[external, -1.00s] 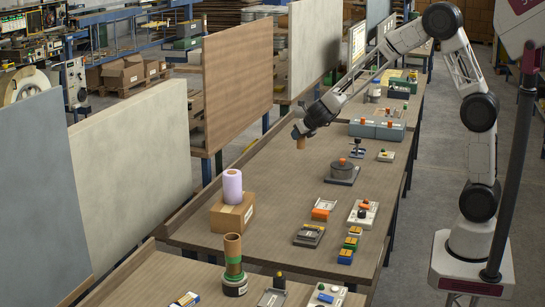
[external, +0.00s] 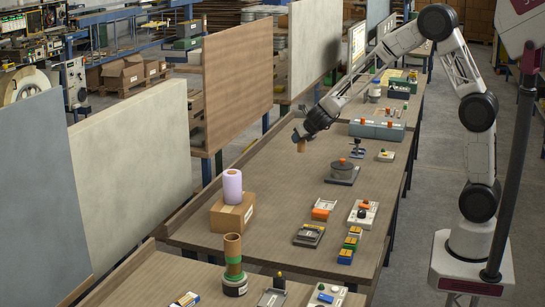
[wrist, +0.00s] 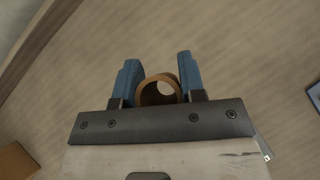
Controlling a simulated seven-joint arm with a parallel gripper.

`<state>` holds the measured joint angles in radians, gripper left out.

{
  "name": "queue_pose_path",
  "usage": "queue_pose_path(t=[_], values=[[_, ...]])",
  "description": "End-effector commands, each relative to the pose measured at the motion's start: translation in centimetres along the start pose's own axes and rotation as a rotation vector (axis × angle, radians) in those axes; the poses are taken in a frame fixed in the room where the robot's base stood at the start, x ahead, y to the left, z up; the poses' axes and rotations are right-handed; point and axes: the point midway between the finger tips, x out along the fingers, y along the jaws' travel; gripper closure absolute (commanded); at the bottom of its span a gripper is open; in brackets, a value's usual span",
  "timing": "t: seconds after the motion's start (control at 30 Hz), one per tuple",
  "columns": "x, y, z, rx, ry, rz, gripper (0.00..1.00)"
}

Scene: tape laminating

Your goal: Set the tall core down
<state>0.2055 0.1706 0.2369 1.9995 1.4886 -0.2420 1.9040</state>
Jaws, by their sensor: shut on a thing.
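The tall core is a brown hollow tube (external: 301,146), small in the external view and hanging below my gripper (external: 302,135). The wrist view looks onto its open round end (wrist: 160,90), which sits between the two blue fingers of my gripper (wrist: 157,82). The gripper is shut on the core. The core looks upright, over the bare wooden table. I cannot tell for sure whether its lower end touches the table.
A cardboard box (external: 231,218) with a lilac roll (external: 232,187) on it stands at the table's left edge. A grey round device (external: 342,173) with an orange knob stands to the right. Another brown tube (external: 233,247) stands on a base in front. The tabletop around the core is clear.

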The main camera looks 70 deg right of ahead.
Motion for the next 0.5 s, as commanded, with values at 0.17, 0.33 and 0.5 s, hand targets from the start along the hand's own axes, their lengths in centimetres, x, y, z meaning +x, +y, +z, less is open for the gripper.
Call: queue_pose_path(t=[0.17,0.33,0.5], values=[[1.6,0.0,-1.6,-0.002,0.001,-0.001,0.85],[2.5,0.0,-2.5,-0.001,0.0,-0.001,0.85],[2.7,0.0,-2.6,0.0,-0.001,-0.001,0.85]])
